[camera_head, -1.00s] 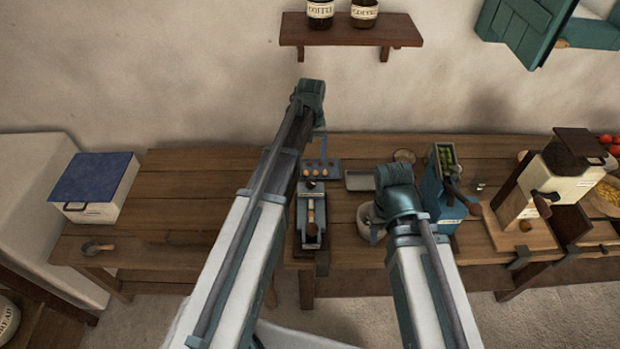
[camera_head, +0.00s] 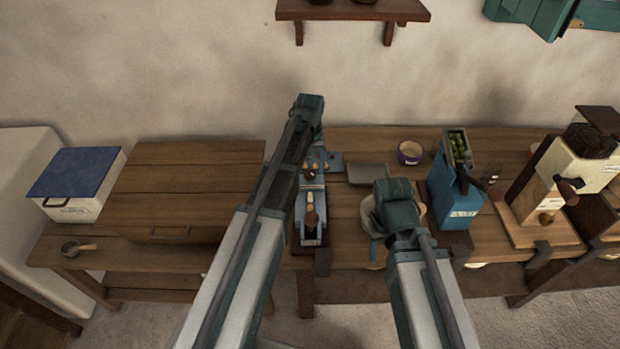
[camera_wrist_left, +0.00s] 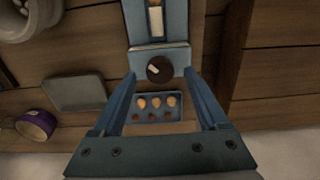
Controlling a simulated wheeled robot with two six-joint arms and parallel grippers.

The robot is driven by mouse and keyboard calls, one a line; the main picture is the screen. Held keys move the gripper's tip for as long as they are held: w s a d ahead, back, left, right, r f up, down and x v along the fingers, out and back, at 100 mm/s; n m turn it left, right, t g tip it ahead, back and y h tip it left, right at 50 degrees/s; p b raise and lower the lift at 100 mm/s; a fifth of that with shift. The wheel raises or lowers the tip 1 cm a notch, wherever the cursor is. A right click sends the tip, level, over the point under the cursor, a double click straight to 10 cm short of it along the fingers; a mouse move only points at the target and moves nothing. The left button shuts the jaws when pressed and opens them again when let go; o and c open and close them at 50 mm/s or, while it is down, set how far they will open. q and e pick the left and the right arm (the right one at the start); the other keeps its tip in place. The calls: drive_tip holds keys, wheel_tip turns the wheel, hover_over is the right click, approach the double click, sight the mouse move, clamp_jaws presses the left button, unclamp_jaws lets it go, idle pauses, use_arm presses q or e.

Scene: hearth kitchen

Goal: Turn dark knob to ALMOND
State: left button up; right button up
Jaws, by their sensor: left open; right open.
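The dark round knob (camera_wrist_left: 160,69) with a pale pointer mark sits on the end of a narrow blue device (camera_wrist_left: 158,22). The mark points toward the upper left of the left wrist view; no ALMOND label is readable. My left gripper (camera_wrist_left: 161,76) is open, with one finger on each side of the knob in that view; contact cannot be told. In the head view the blue device (camera_head: 311,234) stands on the table, and my left arm partly hides it. My right gripper (camera_head: 376,238) is open, low over the table by a pale bowl, largely hidden by its own wrist.
A blue tray with several orange and dark pieces (camera_wrist_left: 152,107) lies beside the knob.

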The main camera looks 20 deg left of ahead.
use_arm(q)
drive_tip(key=shift+f+b, duration=0.4)
drive_tip(key=shift+f, duration=0.4)
clamp_jaws()
